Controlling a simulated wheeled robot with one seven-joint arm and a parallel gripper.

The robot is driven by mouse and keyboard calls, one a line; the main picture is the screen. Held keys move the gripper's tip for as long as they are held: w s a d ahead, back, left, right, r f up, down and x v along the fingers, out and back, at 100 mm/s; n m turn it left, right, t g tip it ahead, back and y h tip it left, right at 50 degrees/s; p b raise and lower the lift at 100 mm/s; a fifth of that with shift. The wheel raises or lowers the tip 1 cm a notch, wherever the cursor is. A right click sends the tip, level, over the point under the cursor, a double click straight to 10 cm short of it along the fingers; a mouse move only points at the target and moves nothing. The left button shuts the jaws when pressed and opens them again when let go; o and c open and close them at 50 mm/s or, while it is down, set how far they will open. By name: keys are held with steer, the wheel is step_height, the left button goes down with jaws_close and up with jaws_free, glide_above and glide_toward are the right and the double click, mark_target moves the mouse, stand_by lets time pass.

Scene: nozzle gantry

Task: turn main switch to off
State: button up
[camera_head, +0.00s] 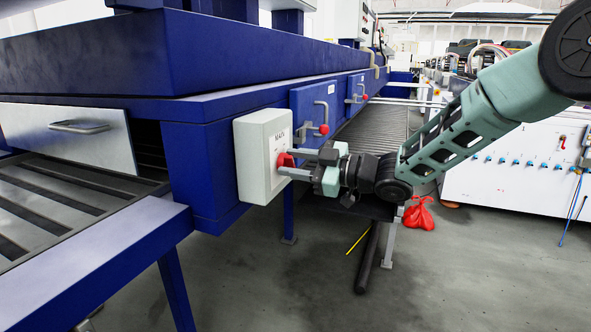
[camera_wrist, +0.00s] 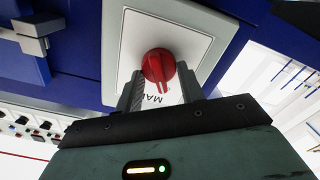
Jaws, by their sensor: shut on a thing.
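The main switch is a white box (camera_head: 254,133) marked MAIN, on the corner of the blue machine frame, with a red rotary knob (camera_head: 284,160) on its front. In the wrist view the red knob (camera_wrist: 159,66) stands out from a white label plate, its pointer ridge slanting towards the bottom of the picture. My gripper (camera_head: 290,163) reaches the knob from the right in the head view. Its two fingers (camera_wrist: 159,90) lie on either side of the knob and are shut on it. The fingers and palm hide part of the MAIN label in the wrist view.
Blue panels with grey handles and red knobs (camera_head: 323,129) sit right of the switch box. A grey roller conveyor (camera_head: 372,135) runs behind. The floor in front is mostly clear.

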steer(key=shift+o, duration=0.2)
steer(key=shift+f, duration=0.1)
steer(key=o, duration=1)
steer(key=shift+c, duration=0.2)
steer(key=shift+d, duration=0.15)
steer(key=v, duration=1.7)
steer(key=shift+d, duration=0.1)
